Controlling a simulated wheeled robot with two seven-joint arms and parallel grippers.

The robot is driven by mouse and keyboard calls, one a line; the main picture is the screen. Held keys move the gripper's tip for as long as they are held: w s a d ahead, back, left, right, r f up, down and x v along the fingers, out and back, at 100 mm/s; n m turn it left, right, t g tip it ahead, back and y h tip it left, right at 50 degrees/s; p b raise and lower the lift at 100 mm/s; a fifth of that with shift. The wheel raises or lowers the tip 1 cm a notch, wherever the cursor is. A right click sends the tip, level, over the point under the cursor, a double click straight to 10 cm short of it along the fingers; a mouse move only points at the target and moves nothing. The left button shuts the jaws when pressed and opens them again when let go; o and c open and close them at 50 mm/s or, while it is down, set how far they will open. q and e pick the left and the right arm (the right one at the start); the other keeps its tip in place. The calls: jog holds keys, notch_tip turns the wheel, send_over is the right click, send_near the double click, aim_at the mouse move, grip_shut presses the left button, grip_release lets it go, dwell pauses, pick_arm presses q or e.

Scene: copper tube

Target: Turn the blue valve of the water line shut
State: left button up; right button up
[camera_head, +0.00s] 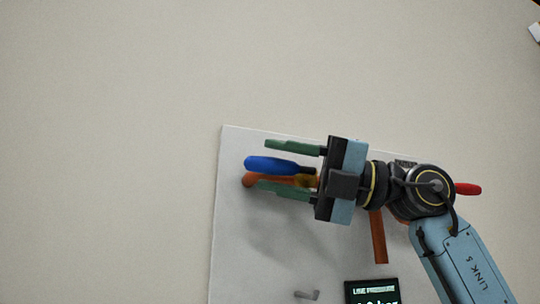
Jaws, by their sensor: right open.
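The blue valve handle (272,164) lies lengthwise to the left, over the copper tube (250,181), on a pale board (240,240). Its brass body (306,179) is partly hidden by my right gripper. My right gripper (264,166) comes in from the right, open, with one green finger on each side of the blue handle. The upper finger stands clear of the handle; the lower one is close to it, and I cannot tell whether it touches. My left gripper is not in view.
A red handle (468,188) shows at the right behind my wrist. A copper tube section (379,240) runs down below my gripper. A dark display (372,291) sits at the bottom edge, with a small grey piece (307,295) to its left. The surface left of the board is clear.

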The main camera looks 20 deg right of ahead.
jog(key=shift+x, duration=0.9)
grip_shut()
